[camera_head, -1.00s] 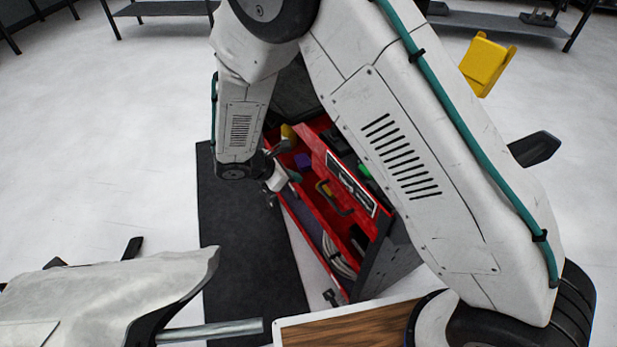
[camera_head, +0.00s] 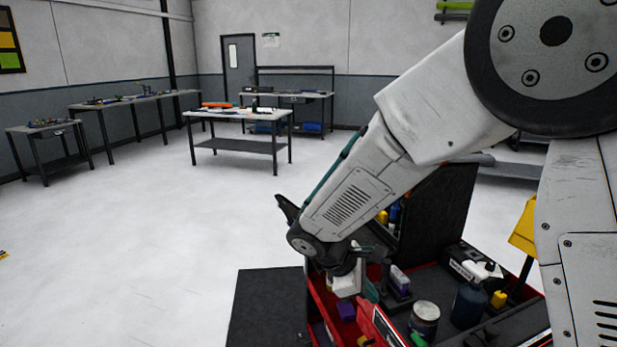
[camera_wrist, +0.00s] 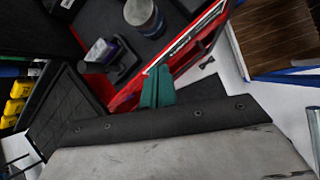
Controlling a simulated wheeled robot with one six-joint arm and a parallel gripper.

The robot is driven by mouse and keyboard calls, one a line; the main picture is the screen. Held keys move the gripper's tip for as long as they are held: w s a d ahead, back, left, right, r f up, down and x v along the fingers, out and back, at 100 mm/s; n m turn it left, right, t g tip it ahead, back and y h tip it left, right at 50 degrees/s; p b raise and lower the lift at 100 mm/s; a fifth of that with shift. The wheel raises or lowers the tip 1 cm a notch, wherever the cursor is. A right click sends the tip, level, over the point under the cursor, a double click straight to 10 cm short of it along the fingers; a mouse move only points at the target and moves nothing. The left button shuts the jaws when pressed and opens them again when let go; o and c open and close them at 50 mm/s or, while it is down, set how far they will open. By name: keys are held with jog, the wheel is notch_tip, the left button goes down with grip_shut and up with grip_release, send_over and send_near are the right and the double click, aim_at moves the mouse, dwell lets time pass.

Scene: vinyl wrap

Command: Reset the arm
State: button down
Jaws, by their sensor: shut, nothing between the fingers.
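My gripper (camera_wrist: 158,87) shows in the wrist view as two teal fingers pressed together, with nothing between them. In the head view my gripper (camera_head: 371,290) is small and partly hidden by my own arm. It hangs over the left side of the red tool cart (camera_head: 322,302), whose red edge also shows in the wrist view (camera_wrist: 182,48). My arm is bent, with its forearm sloping down to the left.
On the cart stand a can (camera_head: 425,318), a dark blue bottle (camera_head: 469,304) and a small purple-labelled bottle (camera_head: 400,281). Workbenches (camera_head: 238,114) line the back.

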jog(key=s+d+r+m+g+y, duration=0.1)
jog(key=s+d+r+m+y, duration=0.2)
jog(key=s+d+r+m, duration=0.7)
jog(key=s+d+r+m+y, duration=0.1)
jog(key=s+r+m+y, duration=0.1)
jog(key=s, duration=0.5)
jog(key=s+d+r+m+t+y, duration=0.1)
jog(key=s+d+r+m+y, duration=0.1)
jog(key=s, duration=0.6)
jog(key=shift+s+d+r+m+t, duration=0.25)
jog(key=shift+d+r+m+t, duration=0.05)
jog(key=shift+r+m, duration=0.5)
